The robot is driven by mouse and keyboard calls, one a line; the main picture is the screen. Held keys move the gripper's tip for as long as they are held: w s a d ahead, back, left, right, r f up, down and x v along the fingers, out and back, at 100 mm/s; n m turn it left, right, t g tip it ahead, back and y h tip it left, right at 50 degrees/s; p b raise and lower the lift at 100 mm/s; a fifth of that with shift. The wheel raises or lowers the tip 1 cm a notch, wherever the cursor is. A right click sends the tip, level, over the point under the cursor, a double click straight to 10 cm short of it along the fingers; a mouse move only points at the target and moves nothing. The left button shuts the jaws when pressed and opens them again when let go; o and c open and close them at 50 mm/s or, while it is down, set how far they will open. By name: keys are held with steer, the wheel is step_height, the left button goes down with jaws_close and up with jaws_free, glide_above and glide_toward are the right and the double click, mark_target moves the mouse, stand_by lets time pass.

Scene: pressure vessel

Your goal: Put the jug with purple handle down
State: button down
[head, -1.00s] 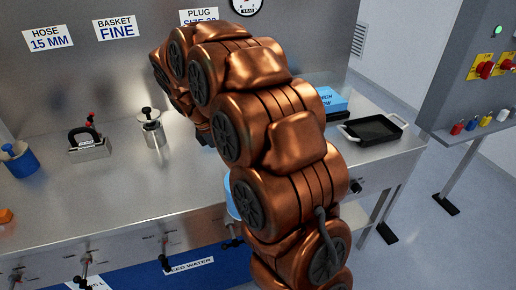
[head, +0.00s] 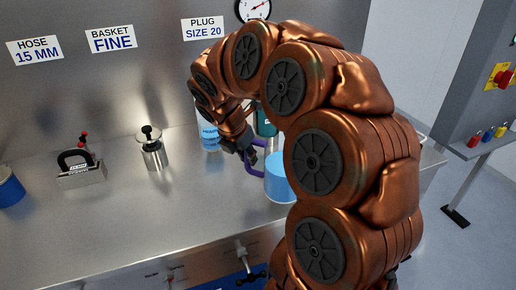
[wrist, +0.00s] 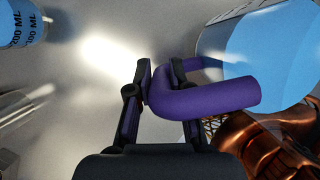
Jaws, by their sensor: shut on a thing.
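The jug (head: 280,184) has a light blue body and a purple handle (head: 257,168). It appears upright over the steel bench (head: 200,225), partly hidden by my arm. I cannot tell whether its base touches the bench. My gripper (head: 246,153) is at the handle, on the jug's left side. In the wrist view, my gripper (wrist: 160,82) is shut on the thick purple handle (wrist: 210,98), with the blue jug body (wrist: 258,52) at upper right.
A blue-labelled container (head: 209,138) and a dark teal one (head: 265,122) stand behind the jug. A metal canister (head: 152,152), a black-handled block (head: 80,170) and a blue pot (head: 9,188) stand left. The bench front between them is clear.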

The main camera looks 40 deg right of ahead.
steer(key=shift+w+d+f+p, duration=0.5)
steer(key=shift+w+d+f, duration=0.3)
steer(key=shift+w+d, duration=0.7)
steer(key=shift+w+d+f+p, duration=0.45)
steer(key=shift+w+d+f, duration=0.3)
steer(key=shift+w+d, duration=0.75)
steer(key=shift+w+d+f+p, duration=0.5)
steer(key=shift+w+d+f, duration=0.3)
steer(key=shift+w+d, duration=0.65)
steer(key=shift+s+f, duration=0.1)
steer(key=c, duration=1.1)
jaws_free()
steer(key=shift+o, duration=0.2)
steer(key=b+v, duration=0.1)
steer(key=v, duration=1.1)
steer(key=shift+b, duration=0.35)
